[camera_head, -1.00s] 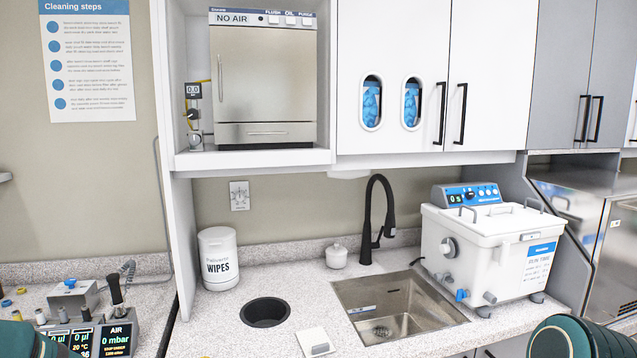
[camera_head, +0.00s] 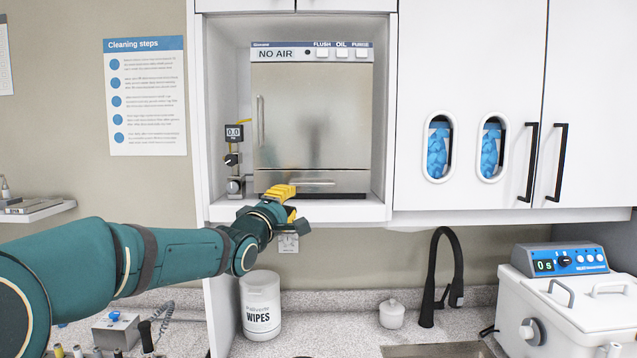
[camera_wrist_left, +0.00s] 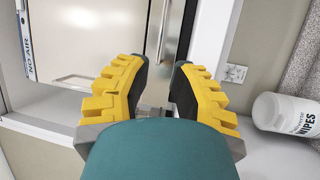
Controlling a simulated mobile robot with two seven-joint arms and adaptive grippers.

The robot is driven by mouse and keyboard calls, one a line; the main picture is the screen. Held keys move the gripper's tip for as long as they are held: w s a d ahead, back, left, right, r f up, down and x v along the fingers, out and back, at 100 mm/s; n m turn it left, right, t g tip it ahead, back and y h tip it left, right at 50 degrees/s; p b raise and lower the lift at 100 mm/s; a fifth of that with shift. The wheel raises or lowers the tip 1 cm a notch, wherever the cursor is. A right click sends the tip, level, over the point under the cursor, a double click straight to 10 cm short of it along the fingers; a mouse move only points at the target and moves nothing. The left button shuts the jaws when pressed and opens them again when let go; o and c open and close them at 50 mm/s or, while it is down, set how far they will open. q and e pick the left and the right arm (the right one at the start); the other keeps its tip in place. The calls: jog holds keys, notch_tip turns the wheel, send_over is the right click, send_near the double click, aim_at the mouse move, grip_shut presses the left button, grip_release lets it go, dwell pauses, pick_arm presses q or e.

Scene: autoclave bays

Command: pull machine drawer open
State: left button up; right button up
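The machine (camera_head: 312,110), a steel-fronted unit with a "NO AIR" display, stands in an open cabinet bay. Its drawer (camera_head: 345,183) is the low panel below the door and looks shut, with a thin horizontal handle (camera_head: 312,184). My left gripper (camera_head: 289,202) has yellow fingers and is at the drawer's lower left, overlapping its front in the head view. In the left wrist view the fingers (camera_wrist_left: 160,72) are apart and empty, with the drawer handle (camera_wrist_left: 163,32) ahead of the gap; contact does not show. My right gripper is out of view.
A small gauge unit (camera_head: 234,160) stands left of the machine inside the bay. Below are a wipes tub (camera_head: 261,305), a black faucet (camera_head: 438,280) and a white bath unit (camera_head: 570,300).

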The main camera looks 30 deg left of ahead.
aim_at(309, 185)
pick_arm(q)
jog(key=p+x, duration=0.2)
jog(key=x, duration=1)
jog(key=shift+d+f+p, duration=0.1)
jog(key=shift+p, duration=0.25)
grip_shut()
